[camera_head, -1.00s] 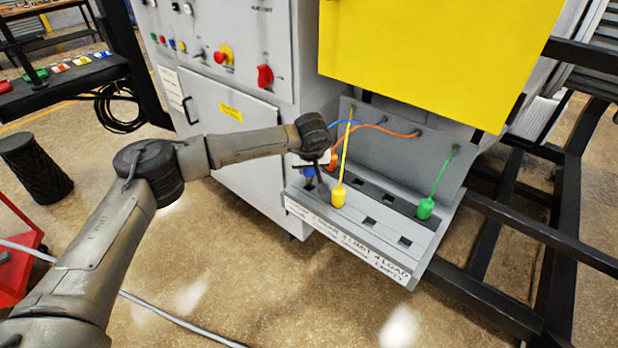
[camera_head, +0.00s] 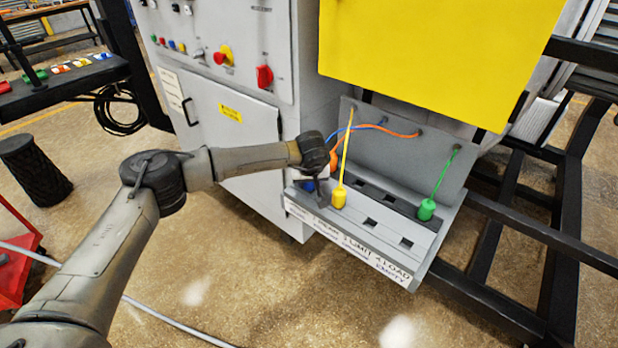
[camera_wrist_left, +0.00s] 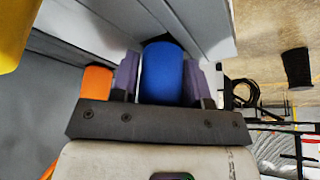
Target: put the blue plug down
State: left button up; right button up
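The blue plug (camera_head: 308,186) is at the left end of the grey socket ledge (camera_head: 424,246), with a blue cable running to the back plate. My left gripper (camera_head: 320,188) is over that left end, pointing down. In the left wrist view the blue plug (camera_wrist_left: 162,73) sits between the two purple-grey fingers (camera_wrist_left: 160,80), which are against its sides. The gripper is shut on it. The plug's lower end is hidden in the head view, so I cannot tell whether it touches the ledge. My right gripper is not in view.
A yellow plug (camera_head: 339,198) stands just right of my gripper, its cable rising close by. An orange plug (camera_head: 333,160) is partly hidden behind my wrist. A green plug (camera_head: 426,209) is farther right. Empty square sockets (camera_head: 369,222) show on the ledge. A yellow panel (camera_head: 430,60) overhangs above.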

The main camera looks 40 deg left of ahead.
pick_arm(q)
jog(key=o, duration=0.4)
jog(key=shift+c, duration=0.2)
